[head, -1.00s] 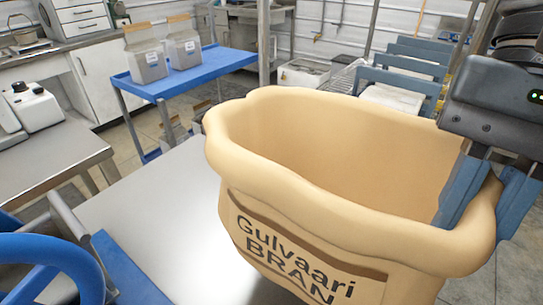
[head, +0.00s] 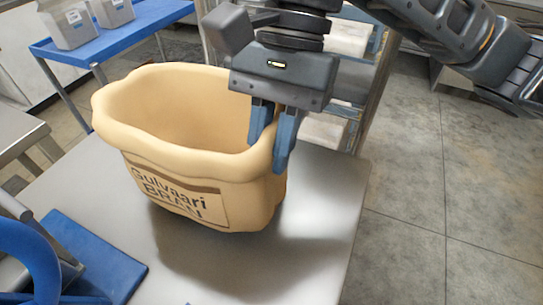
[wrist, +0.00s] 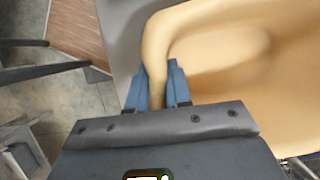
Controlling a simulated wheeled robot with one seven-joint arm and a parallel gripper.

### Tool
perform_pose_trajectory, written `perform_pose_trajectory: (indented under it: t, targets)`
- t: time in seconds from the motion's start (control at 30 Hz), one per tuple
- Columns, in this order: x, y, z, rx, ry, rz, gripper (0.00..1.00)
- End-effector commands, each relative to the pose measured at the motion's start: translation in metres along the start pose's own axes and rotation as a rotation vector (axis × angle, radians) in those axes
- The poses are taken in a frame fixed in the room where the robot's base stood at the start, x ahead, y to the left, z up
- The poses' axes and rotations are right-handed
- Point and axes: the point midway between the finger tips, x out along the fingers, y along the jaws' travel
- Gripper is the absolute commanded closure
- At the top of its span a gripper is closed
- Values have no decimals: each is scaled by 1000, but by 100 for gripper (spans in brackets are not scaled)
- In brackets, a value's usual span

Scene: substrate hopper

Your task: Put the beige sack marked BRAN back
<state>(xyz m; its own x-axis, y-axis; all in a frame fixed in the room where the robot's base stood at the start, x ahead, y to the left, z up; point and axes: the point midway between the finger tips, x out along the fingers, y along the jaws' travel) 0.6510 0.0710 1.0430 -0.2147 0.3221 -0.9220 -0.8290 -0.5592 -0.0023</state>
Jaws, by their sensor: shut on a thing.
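The beige sack (head: 150,150) is open-topped with a thick rolled rim, and its label reads "Gulvaari BRAN". In the head view it is upright over the steel table (head: 325,215), with a dark shadow below and to its right. I cannot tell for sure whether its base touches the table. My gripper (head: 272,150) is shut on the rim at the sack's right side, one blue finger inside and one outside. The wrist view shows the same rim between my two fingers (wrist: 157,85). The sack looks empty as far as I see inside.
A blue cart (head: 95,40) with grey containers (head: 68,24) stands at the back left. A blue panel and a blue curved tube (head: 30,265) are at the front left. The table's right part is bare, with open tiled floor (head: 430,210) beyond.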

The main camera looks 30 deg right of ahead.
Motion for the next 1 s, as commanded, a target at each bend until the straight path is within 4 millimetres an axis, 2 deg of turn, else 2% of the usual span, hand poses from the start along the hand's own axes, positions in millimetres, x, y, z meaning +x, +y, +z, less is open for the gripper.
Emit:
perform_pose_trajectory:
  t: [0.17,0.57,0.6,0.83,1.0]
  targets:
    - [23,0,-10,1,-1,1,100]
    - [28,0,-11,0,-1,0,100]
    - [27,0,-11,0,0,0,77]
    - [27,0,-11,0,0,0,55]
    - [27,0,-11,0,0,0,55]
